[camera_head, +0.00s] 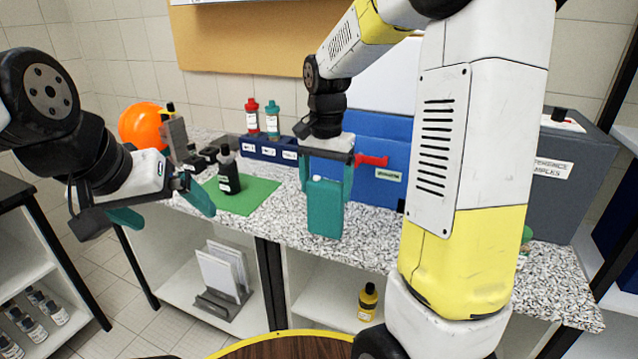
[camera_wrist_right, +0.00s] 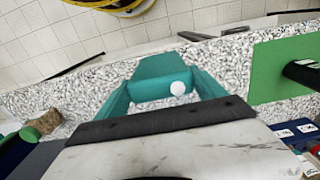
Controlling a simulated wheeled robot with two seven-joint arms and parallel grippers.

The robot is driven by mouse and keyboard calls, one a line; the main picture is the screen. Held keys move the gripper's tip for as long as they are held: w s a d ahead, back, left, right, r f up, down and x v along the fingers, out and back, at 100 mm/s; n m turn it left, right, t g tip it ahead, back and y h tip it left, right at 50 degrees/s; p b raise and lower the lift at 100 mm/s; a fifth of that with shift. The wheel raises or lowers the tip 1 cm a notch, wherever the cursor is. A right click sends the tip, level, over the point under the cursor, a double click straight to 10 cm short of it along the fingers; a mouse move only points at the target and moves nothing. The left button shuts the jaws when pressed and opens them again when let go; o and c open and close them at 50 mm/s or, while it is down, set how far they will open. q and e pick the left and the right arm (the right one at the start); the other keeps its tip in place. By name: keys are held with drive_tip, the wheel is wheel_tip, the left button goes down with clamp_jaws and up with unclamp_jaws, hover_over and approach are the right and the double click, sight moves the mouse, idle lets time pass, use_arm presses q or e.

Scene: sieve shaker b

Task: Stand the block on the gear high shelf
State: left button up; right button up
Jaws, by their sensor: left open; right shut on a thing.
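A teal block (camera_head: 325,210) is upright between the fingers of my right gripper (camera_head: 326,178), in front of the bench's near edge in the head view. My right gripper is shut on it. The right wrist view shows the block (camera_wrist_right: 160,88) between the teal fingers, with a white round spot on its face. My left gripper (camera_head: 160,207) is open and empty at the left, near the bench's left end. I cannot make out which surface is the gear high shelf; no label for it is readable.
The speckled bench (camera_head: 270,228) carries a green mat (camera_head: 245,196) with a dark bottle (camera_head: 229,172), a blue rack (camera_head: 265,150) with red and teal bottles, an orange ball (camera_head: 141,124) and a blue bin (camera_head: 378,190). Below, a white shelf (camera_head: 325,300) holds a yellow bottle (camera_head: 368,301).

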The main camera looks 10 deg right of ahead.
drive_tip(key=w+d+f, duration=0.2)
drive_tip(key=w+f, duration=0.2)
drive_tip(key=w, duration=0.3)
drive_tip(key=shift+w+d, duration=0.15)
drive_tip(key=shift+d, duration=0.25)
drive_tip(key=shift+f, duration=0.25)
drive_tip(key=o, duration=2)
drive_tip(key=shift+o, duration=0.2)
